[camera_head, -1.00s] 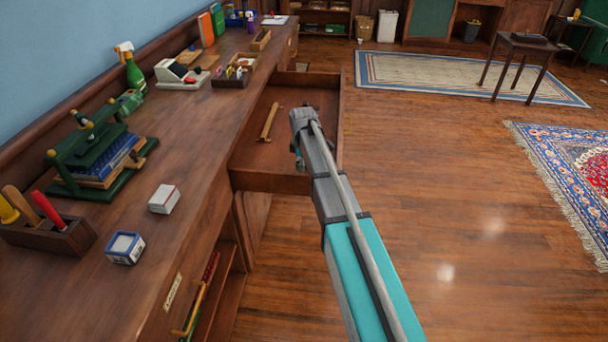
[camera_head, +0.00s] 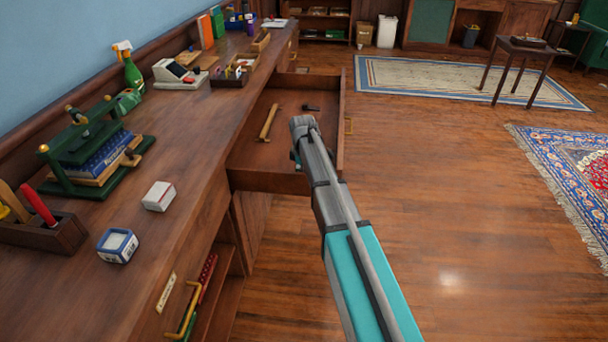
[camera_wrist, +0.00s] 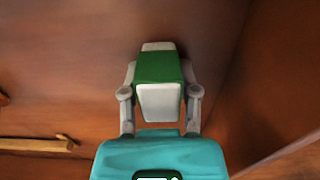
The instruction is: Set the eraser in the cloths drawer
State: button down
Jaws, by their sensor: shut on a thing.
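The eraser appears to be the green and white block (camera_wrist: 158,70) in the wrist view. My gripper (camera_wrist: 160,95) is shut on it, with one finger on each side. In the head view my gripper (camera_head: 296,158) is over or inside the open upper drawer (camera_head: 270,181), and my arm hides the eraser. The wrist view shows the drawer's wooden floor and a side wall close by; contact with the floor cannot be told. Lower down, red dotted and green cloth-like items (camera_head: 206,272) show by a gold handle (camera_head: 193,312); they may be in another drawer.
The open drawer holds a wooden-handled tool (camera_head: 268,122) and a small dark object (camera_head: 311,107). The worktop above carries a green press (camera_head: 90,155), two small boxes (camera_head: 158,196) (camera_head: 117,245) and a tool holder (camera_head: 45,232).

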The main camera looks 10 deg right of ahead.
jog(key=shift+f, duration=0.15)
jog(key=shift+c, duration=1.8)
grip_release()
notch_tip(320, 180, up, 12)
jog(key=p, duration=1.2)
jog(key=s+m, duration=1.4)
jog(key=s, duration=1.4)
jog(key=shift+s+d, duration=0.15)
